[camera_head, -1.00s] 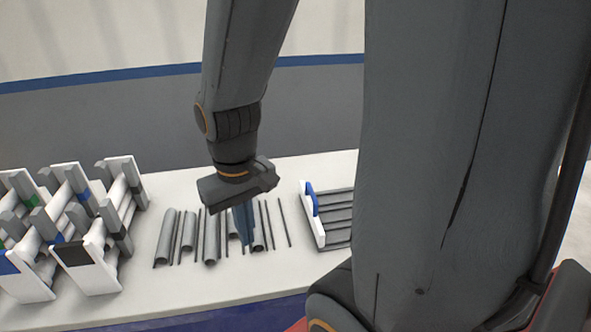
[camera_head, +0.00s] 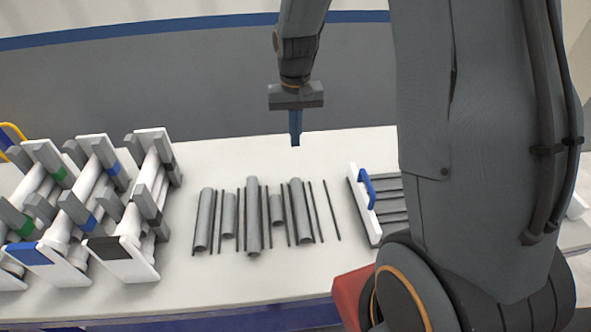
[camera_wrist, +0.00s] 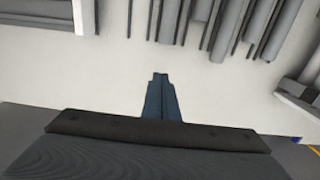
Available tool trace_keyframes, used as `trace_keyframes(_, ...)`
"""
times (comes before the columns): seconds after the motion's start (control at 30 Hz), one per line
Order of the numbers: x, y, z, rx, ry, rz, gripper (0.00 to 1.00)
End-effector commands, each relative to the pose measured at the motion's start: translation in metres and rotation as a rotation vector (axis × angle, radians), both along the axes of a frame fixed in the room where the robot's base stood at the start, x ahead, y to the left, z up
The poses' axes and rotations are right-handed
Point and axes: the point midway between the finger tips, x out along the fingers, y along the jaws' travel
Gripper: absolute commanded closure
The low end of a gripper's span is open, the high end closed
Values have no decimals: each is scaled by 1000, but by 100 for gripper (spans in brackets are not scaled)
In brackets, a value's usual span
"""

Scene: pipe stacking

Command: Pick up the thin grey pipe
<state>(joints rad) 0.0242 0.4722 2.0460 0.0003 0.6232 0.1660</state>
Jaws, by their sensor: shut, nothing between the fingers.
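Several pipes lie side by side on the white table, thick half-round grey ones such as one thick pipe (camera_head: 253,215) and thin dark grey rods such as one thin pipe (camera_head: 317,212). I cannot tell which thin one the task means. My gripper (camera_head: 296,143) has blue fingers, is shut and empty, and points down near the table's far edge, behind the pipes and apart from them. In the wrist view the shut fingertips (camera_wrist: 160,76) are over bare table, with thin pipes (camera_wrist: 151,20) and thick pipes (camera_wrist: 170,20) at the top.
White racks with grey blocks, such as the black-marked rack (camera_head: 120,252), stand at left. The white table (camera_head: 270,278) is bare in front of the pipes.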

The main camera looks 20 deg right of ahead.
Motion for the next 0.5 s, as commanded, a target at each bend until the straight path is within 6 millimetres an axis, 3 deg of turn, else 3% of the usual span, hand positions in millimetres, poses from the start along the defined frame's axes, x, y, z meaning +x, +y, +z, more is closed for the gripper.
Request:
trace_keyframes(0.27, 10, 1, -21, 0, 3, -7, 100)
trace_keyframes(0.5, 9, 2, -64, 0, 5, -5, 100)
